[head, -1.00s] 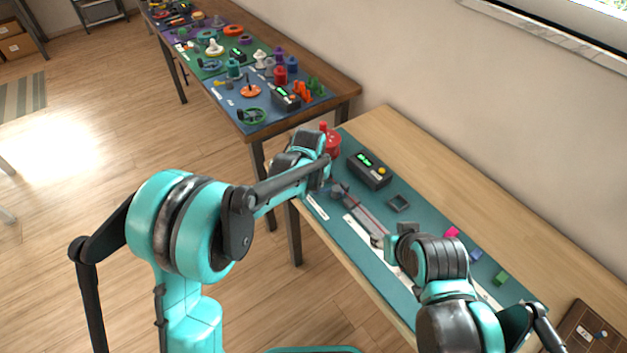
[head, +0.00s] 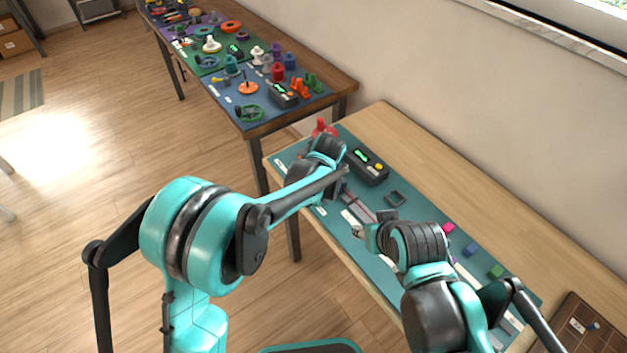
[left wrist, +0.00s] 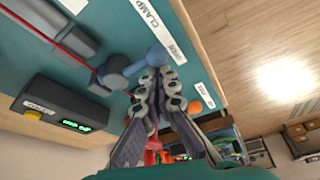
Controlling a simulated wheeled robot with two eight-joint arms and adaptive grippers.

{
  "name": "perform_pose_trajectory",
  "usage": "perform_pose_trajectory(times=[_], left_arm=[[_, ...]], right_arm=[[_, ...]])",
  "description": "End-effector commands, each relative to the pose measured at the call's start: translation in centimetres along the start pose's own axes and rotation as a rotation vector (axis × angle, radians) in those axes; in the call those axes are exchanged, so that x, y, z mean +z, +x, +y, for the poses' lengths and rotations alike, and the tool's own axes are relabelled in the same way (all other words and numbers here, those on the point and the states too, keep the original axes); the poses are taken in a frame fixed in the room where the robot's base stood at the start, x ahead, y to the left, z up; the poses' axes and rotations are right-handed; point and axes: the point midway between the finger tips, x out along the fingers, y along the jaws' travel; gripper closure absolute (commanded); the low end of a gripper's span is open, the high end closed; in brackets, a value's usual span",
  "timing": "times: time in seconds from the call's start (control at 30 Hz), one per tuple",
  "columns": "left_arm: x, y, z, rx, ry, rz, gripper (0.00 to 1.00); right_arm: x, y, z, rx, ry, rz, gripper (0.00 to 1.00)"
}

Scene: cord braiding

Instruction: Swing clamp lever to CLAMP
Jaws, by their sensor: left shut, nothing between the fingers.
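The clamp lever shows in the left wrist view as a short arm with a blue ball knob (left wrist: 158,55), running from a dark grey pivot (left wrist: 112,75). The knob lies beside the OPEN label (left wrist: 171,44); the CLAMP label (left wrist: 149,14) is farther up the strip. My left gripper (left wrist: 158,80) is shut and empty, its fingertips close to the knob; I cannot tell whether they touch. In the head view my left gripper (head: 340,180) hides the lever. My right gripper (head: 365,235) is over the front of the mat, its fingers too small to read.
A dark box with a green display (head: 368,167) stands behind the clamp; it also shows in the left wrist view (left wrist: 58,118). A red object (head: 322,128) is at the mat's far end. An open square holder (head: 395,198) and several small coloured blocks (head: 470,250) lie to the right.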

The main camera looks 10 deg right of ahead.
Motion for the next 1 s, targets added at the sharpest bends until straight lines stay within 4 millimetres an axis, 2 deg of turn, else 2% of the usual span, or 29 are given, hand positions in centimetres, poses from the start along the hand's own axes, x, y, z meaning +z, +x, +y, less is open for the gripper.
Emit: perform_pose_trajectory(times=[0.33, 1.0], left_arm=[[1.6, -0.6, 0.5, -0.099, -0.267, -0.001, 1.0], [2.6, -0.9, 1.1, -0.096, -0.261, -0.001, 1.0]], right_arm=[[-0.3, -0.4, 0.0, 0.0, 0.0, 0.0, 0.59], [-0.4, -0.5, 0.0, 0.0, 0.0, 0.0, 0.59]])
